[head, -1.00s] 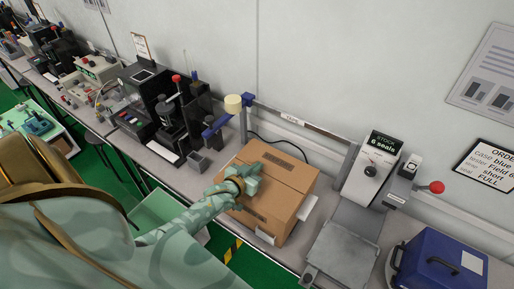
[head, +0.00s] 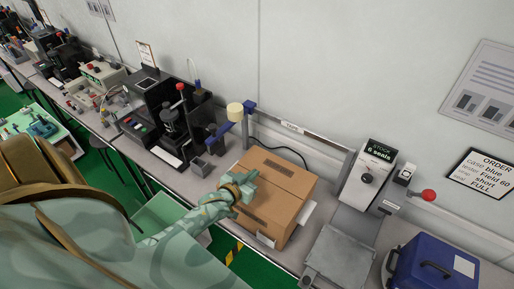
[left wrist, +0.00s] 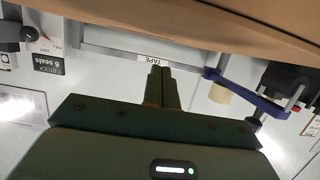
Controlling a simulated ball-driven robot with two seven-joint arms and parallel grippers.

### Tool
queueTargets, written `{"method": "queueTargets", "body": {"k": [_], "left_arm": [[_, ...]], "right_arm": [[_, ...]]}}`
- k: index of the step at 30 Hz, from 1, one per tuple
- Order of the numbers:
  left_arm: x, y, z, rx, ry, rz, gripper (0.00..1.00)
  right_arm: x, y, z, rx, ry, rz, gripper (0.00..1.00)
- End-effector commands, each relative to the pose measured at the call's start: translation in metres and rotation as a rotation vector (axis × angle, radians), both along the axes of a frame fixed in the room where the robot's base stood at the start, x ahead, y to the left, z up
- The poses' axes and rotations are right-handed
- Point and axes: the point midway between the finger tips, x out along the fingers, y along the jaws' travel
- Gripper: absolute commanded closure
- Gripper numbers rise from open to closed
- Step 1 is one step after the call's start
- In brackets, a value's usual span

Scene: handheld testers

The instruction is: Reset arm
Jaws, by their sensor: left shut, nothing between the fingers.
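My left gripper (head: 246,187) is in the middle of the head view, in front of the left side of a closed cardboard box (head: 283,181) on the bench. Its two fingers are together with nothing between them; they also show side by side in the left wrist view (left wrist: 162,86). In that view the box's brown surface (left wrist: 230,18) runs along the top edge, apart from the fingertips. I cannot tell in the head view whether the gripper touches the box. My right gripper is not in view.
A tape rail (head: 300,131) with a blue holder runs behind the box. A grey plate (head: 341,254), a stock counter (head: 367,175) and a blue case (head: 434,266) stand to the right. Black press machines (head: 172,125) stand to the left. A green tray (head: 160,215) is below the bench front.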

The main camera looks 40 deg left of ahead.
Motion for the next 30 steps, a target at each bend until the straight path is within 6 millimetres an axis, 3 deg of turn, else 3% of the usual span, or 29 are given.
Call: {"method": "queueTargets", "body": {"k": [3, 9, 20, 26, 30], "left_arm": [[-0.028, -0.001, -0.014, -0.001, -0.001, 0.000, 1.00], [-0.057, -0.003, -0.023, 0.000, -0.003, 0.001, 1.00], [-0.064, -0.004, -0.024, 0.002, -0.002, -0.001, 1.00], [-0.067, -0.024, -0.013, 0.119, 0.100, -0.037, 1.00], [-0.084, -0.050, 0.015, 0.327, 0.277, -0.091, 1.00]], "right_arm": [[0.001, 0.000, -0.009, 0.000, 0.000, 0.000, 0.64], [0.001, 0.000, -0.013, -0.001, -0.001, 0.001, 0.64], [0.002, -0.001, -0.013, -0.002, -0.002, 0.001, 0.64], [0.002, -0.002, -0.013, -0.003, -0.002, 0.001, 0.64], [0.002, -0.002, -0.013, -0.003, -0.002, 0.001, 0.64]]}}
